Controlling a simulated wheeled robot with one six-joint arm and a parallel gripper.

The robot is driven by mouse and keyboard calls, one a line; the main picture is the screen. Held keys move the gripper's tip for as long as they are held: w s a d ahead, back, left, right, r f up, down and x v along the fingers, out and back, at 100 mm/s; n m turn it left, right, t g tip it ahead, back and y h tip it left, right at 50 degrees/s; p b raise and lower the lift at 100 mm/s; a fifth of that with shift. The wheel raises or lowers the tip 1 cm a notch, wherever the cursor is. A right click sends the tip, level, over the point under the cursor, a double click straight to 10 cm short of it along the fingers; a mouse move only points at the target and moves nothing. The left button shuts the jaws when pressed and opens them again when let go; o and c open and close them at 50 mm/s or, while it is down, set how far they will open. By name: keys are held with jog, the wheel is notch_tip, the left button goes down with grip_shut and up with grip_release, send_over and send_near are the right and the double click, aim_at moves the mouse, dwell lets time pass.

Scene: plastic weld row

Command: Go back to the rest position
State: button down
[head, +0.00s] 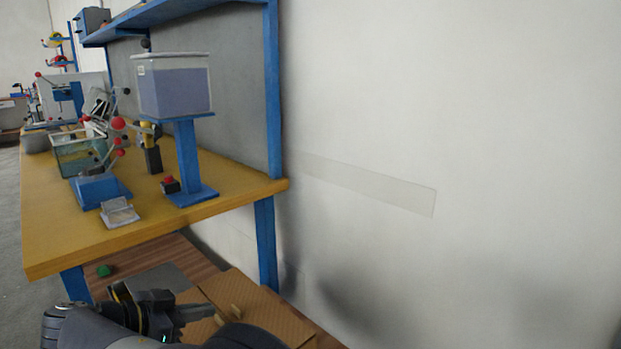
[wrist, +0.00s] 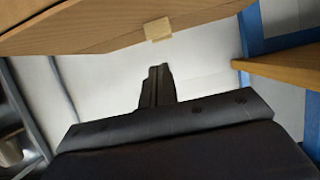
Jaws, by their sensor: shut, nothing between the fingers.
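My gripper (head: 195,313) is low in the head view, below the level of the yellow workbench top and in front of the brown boards. Its dark fingers point to the right and are together, with nothing between them. In the wrist view my gripper (wrist: 158,70) shows as two dark fingers side by side, closed, against a pale wall. My arm covers part of the floor area at the bottom of the head view.
The workbench (head: 130,225) has a blue leg (head: 265,245) near my gripper. On it stand a clear bin (head: 173,85) on a blue stand and a glass tank (head: 80,152). A green ball (head: 104,271) lies below. A pale wall (head: 450,120) fills the right.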

aim_at(231, 307)
jog(key=b+x, duration=0.2)
jog(key=x, duration=0.4)
jog(key=shift+w+d, duration=0.25)
jog(key=shift+d, duration=0.05)
jog(key=shift+f, duration=0.35)
